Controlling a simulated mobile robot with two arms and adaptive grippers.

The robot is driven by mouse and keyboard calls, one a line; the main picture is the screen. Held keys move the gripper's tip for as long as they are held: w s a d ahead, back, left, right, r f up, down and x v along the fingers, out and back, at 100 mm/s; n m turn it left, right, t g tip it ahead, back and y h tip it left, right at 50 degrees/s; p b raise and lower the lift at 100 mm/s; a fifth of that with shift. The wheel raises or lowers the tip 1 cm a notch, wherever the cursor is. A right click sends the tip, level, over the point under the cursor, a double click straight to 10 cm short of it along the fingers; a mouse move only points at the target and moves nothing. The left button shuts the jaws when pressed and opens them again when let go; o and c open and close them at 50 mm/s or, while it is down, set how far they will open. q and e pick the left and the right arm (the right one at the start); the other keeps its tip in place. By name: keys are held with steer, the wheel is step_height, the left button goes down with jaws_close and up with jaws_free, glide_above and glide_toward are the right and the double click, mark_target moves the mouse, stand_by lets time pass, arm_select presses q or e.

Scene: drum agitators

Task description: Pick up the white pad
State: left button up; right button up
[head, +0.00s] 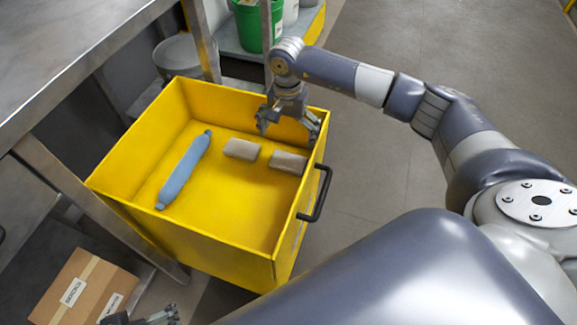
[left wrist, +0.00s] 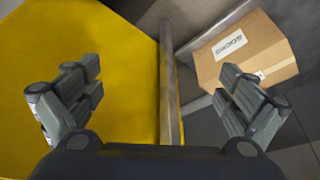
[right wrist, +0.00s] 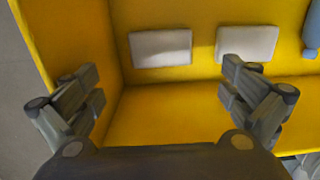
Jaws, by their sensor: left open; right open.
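Two pale, whitish-grey pads lie flat and apart on the floor of a yellow bin (head: 120,190). In the head view, the left pad (head: 242,149) looks slightly lighter than the right pad (head: 289,162). Both look whitish in the right wrist view, one left of centre (right wrist: 160,47), the other right (right wrist: 246,44). My right gripper (head: 289,124) is open and empty, at the bin's far right side, above and behind the pads, touching neither. My left gripper (left wrist: 160,85) is open and empty outside the bin, beside its wall; only its tips show at the head view's bottom edge.
A blue sausage-shaped roll (head: 184,170) lies in the bin, left of the pads. The bin has a black handle (head: 316,194) on its right side. A cardboard box (head: 84,287) sits lower left. A metal table (head: 70,50) stands left; a green bucket (head: 248,25) stands behind.

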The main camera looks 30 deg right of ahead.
mark_target(288, 162)
step_height(288, 162, down, 4)
steer(key=shift+r+b, duration=0.2)
steer(key=shift+b, duration=0.85)
arm_select(q)
steer(key=w+d+r+t+h+b, duration=0.1)
steer(key=w+d+r+t+h, duration=0.15)
steer(key=w+r+t, duration=0.45)
steer(key=w+d+r+t+h+b, duration=0.1)
steer(key=w+d+r+t, duration=0.25)
steer(key=w+r, duration=0.35)
arm_select(e)
step_height(288, 162, down, 3)
steer(key=shift+r, duration=0.1)
steer(key=shift+f, duration=0.25)
step_height(288, 162, down, 2)
steer(key=shift+f+b, duration=0.25)
steer(key=shift+b, duration=0.7)
step_height(288, 162, down, 2)
steer(key=shift+f+b, duration=0.2)
steer(key=shift+b, duration=0.6)
arm_select(q)
step_height(288, 162, up, 15)
steer(key=s+d+m+t+h, duration=0.1)
steer(key=s+t+h, duration=0.1)
steer(key=t, duration=0.8)
steer(key=shift+s+h, duration=0.2)
steer(key=shift+h, duration=0.25)
arm_select(e)
steer(key=c, duration=0.6)
